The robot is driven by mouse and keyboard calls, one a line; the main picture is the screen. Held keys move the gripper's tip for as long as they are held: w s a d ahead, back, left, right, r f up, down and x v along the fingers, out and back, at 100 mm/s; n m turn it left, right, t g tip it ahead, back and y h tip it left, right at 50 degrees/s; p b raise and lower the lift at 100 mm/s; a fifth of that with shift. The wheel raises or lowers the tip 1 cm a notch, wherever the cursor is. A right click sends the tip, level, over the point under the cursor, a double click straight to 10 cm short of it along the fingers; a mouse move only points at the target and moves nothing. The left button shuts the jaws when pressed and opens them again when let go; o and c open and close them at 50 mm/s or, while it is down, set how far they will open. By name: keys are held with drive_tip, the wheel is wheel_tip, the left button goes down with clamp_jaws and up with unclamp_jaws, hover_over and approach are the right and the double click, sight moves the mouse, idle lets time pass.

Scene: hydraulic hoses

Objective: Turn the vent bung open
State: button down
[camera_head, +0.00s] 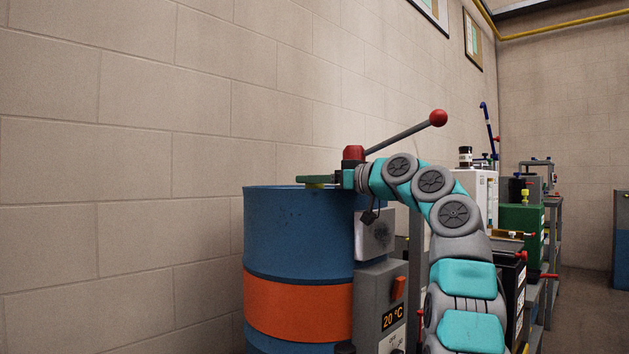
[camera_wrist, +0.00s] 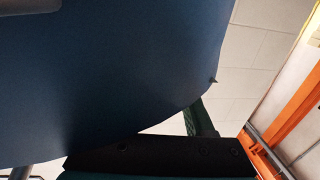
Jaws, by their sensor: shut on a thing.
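A blue drum (camera_head: 300,235) with an orange band stands against the wall in the head view. My gripper (camera_head: 316,181) reaches over the drum's top from the right, its green fingers level and just above the rim. The fingers are shut on a small yellow-green piece, the vent bung (camera_head: 315,186), at the drum top. The fingers hide most of the bung, so how far it is turned cannot be told. In the wrist view, a green finger (camera_wrist: 200,118) shows beside a large dark blue surface (camera_wrist: 110,70), which looks like the drum; the bung is not visible there.
A lever with a red ball (camera_head: 438,118) rises from a red cap (camera_head: 353,153) close behind my wrist. A grey control box (camera_head: 381,300) reading 20 °C is on the drum's right side. Benches with equipment (camera_head: 522,220) stand further right. The block wall is close behind the drum.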

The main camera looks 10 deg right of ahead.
drive_tip(key=shift+f+m+t+h+b, duration=0.25)
drive_tip(key=shift+m+t+h+b, duration=0.05)
drive_tip(key=shift+b, duration=0.55)
drive_tip(key=shift+r+m+t+h+b, duration=0.2)
drive_tip(key=shift+m+t+h+b, duration=0.3)
drive_tip(key=shift+h+b, duration=0.1)
drive_tip(key=shift+c, duration=1.3)
unclamp_jaws()
